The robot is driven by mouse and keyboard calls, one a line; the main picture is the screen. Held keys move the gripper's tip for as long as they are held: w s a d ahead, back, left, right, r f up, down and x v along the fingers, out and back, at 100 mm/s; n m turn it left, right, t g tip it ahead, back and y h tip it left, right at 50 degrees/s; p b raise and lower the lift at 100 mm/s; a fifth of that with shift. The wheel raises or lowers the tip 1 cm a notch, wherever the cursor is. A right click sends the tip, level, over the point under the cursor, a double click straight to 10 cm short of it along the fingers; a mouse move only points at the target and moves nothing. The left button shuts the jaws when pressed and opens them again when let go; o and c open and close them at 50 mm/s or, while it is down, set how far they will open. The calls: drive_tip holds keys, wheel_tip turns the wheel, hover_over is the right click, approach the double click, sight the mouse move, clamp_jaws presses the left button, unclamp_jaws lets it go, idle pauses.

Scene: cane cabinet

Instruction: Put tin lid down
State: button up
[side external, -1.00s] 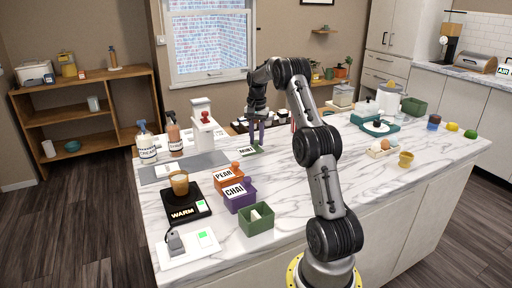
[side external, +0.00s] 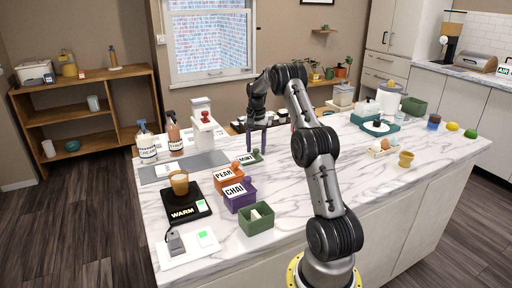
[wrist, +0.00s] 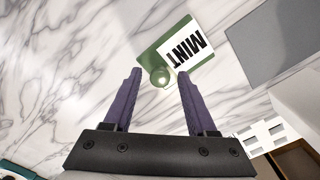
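The tin lid (side external: 247,159) is green with a round green knob and a white label reading MINT. It lies on the marble counter below my gripper (side external: 257,152). In the wrist view the lid (wrist: 150,57) appears flat on the marble, its knob (wrist: 160,76) between my fingertips. My gripper (wrist: 157,74) is open, with a purple finger on each side of the knob and a visible gap to it. An open green tin (side external: 257,220) stands at the counter's near side with something pale inside.
An orange PEAR tin (side external: 227,182) and a purple CHAI tin (side external: 240,199) stand beside the green tin. Marble right of the lid is clear.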

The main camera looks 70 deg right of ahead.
sight(256, 149)
drive_tip(key=shift+r, duration=0.15)
wheel_tip(256, 149, up, 11)
drive_tip(key=w+a+r+n+t+h, duration=0.1)
drive_tip(key=w+a+r+n, duration=0.1)
drive_tip(key=a+r, duration=0.35)
drive_tip(key=w+a+r+n, duration=0.2)
drive_tip(key=a+r, duration=0.1)
drive_tip(key=a, duration=0.6)
drive_tip(key=s+a+r+n+t, duration=0.1)
drive_tip(key=s+a+n, duration=0.1)
drive_tip(key=a, duration=0.5)
drive_tip(key=s+a+r+n, duration=0.1)
drive_tip(key=a+r+n, duration=0.15)
drive_tip(key=a, duration=0.35)
drive_tip(key=s+a+f+n+t, duration=0.1)
drive_tip(key=s+a+f+n, duration=0.1)
drive_tip(key=s+a, duration=0.3)
drive_tip(key=s+a+f+n+t, duration=0.1)
drive_tip(key=s+a+f+n, duration=0.2)
drive_tip(key=s+a+n, duration=0.1)
drive_tip(key=s+a+f+n+t+y, duration=0.1)
drive_tip(key=s+a+f+n, duration=0.1)
drive_tip(key=s+a, duration=0.5)
drive_tip(key=shift+a+f+n+t, duration=0.3)
drive_tip(key=shift+a+f+n, duration=0.05)
drive_tip(key=shift+a+n, duration=0.4)
